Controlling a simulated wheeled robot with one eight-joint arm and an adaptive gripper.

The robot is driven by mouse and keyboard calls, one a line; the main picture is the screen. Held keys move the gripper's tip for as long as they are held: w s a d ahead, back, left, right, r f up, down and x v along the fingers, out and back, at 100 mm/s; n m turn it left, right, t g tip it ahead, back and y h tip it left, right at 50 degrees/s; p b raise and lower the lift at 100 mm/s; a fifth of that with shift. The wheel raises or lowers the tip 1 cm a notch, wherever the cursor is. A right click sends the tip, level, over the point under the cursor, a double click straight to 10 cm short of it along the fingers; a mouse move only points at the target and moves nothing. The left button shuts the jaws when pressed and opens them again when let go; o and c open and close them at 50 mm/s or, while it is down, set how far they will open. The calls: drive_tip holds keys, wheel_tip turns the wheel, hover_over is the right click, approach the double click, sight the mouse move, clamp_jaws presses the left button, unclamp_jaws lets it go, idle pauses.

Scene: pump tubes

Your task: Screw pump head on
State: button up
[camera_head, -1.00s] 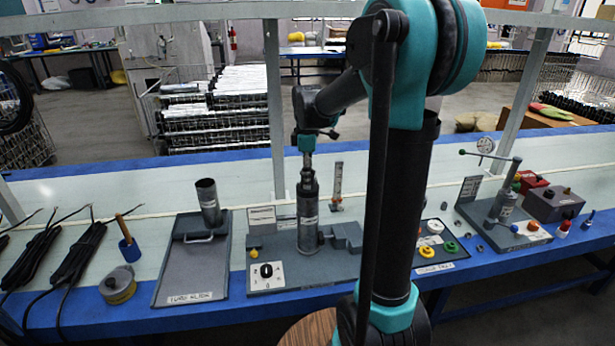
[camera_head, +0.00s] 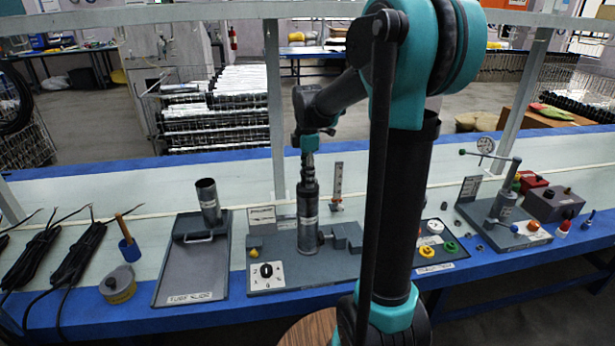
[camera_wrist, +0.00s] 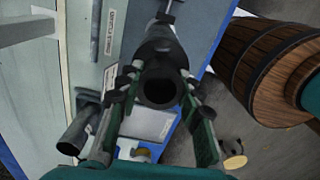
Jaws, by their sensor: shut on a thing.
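My gripper (camera_head: 308,153) points down over the fixture in the head view. Its fingers are closed around a dark, hollow cylindrical piece, the pump head (camera_wrist: 160,85), whose open end faces the wrist camera. Directly below the gripper, the dark pump tube (camera_head: 308,222) stands upright in the grey fixture (camera_head: 285,273), with a pale label on its side. The held piece and the tube look in line and touching, but the joint is too small to judge how far they are threaded together.
Left of the fixture stands a tray (camera_head: 178,285) with an upright grey tube (camera_head: 209,203). A gauge stand with a lever (camera_head: 503,205) is at the right. A switch panel (camera_head: 266,276) is on the fixture's front left. Black cables (camera_head: 82,262) lie far left.

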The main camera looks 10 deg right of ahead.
drive_tip(key=o, duration=1.3)
drive_tip(key=shift+o, duration=0.2)
wheel_tip(320, 180, up, 12)
drive_tip(key=m+t, duration=0.4)
drive_tip(key=m, duration=0.6)
hover_over(315, 187)
drive_tip(key=s, duration=0.2)
wheel_tip(315, 187, down, 10)
drive_tip(key=shift+w+d+f, duration=0.1)
drive_tip(key=shift+w, duration=0.05)
drive_tip(key=s+d+f+m, duration=0.1)
drive_tip(key=s+f+m, duration=0.3)
drive_tip(key=s+f, duration=0.3)
drive_tip(key=s+f+m, duration=0.4)
drive_tip(key=s+f, duration=0.3)
drive_tip(key=s, duration=0.4)
drive_tip(key=shift+s+d+m, duration=0.25)
drive_tip(key=shift+d+m, duration=0.15)
